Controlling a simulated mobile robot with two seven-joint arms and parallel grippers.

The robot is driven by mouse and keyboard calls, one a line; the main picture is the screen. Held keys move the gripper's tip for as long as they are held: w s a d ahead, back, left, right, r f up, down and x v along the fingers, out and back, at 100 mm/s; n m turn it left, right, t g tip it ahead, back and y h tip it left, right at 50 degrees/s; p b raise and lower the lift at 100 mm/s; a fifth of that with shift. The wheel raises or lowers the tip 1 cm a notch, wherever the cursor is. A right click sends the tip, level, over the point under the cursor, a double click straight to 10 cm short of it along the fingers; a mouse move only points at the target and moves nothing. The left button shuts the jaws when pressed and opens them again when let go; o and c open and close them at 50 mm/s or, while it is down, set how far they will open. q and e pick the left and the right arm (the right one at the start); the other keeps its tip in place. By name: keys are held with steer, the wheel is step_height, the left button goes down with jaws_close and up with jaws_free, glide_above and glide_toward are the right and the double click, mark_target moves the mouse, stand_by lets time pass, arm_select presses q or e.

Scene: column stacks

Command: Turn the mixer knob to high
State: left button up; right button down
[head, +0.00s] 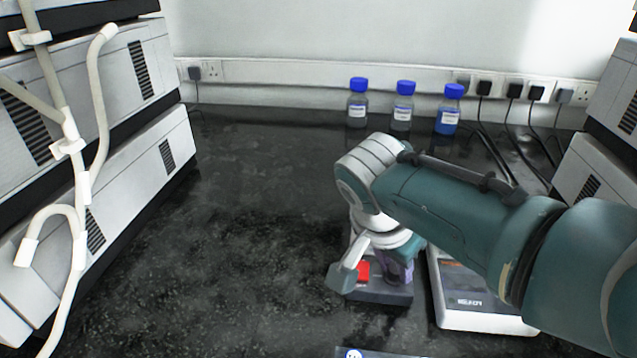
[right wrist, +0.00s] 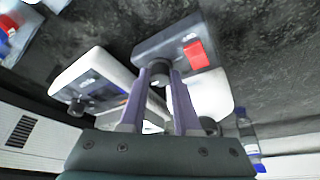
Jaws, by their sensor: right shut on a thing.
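The mixer (head: 385,296) is a small dark grey box with a red switch (head: 362,271), standing on the black bench in the head view, partly hidden under my right wrist. In the right wrist view the mixer (right wrist: 150,44) shows its grey front, the red switch (right wrist: 195,55) and a round knob (right wrist: 160,69). My right gripper (head: 396,268) has purple fingers pointing down at the mixer. In the right wrist view the gripper (right wrist: 163,76) is shut on the knob, one finger on each side. The knob's setting marks cannot be read. My left gripper is not in view.
A white instrument (head: 480,318) stands right beside the mixer, partly under my right arm. Three blue-capped bottles (head: 403,108) stand at the back by the sockets, with black cables to their right. Stacked units with white tubes (head: 105,80) fill the left. The bench between is clear.

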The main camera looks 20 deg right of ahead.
steer(key=shift+m+b, duration=0.35)
steer(key=shift+m, duration=0.35)
steer(key=shift+g, duration=0.3)
steer(key=c, duration=0.6)
jaws_free()
steer(key=p+v, duration=0.4)
steer(key=v, duration=0.6)
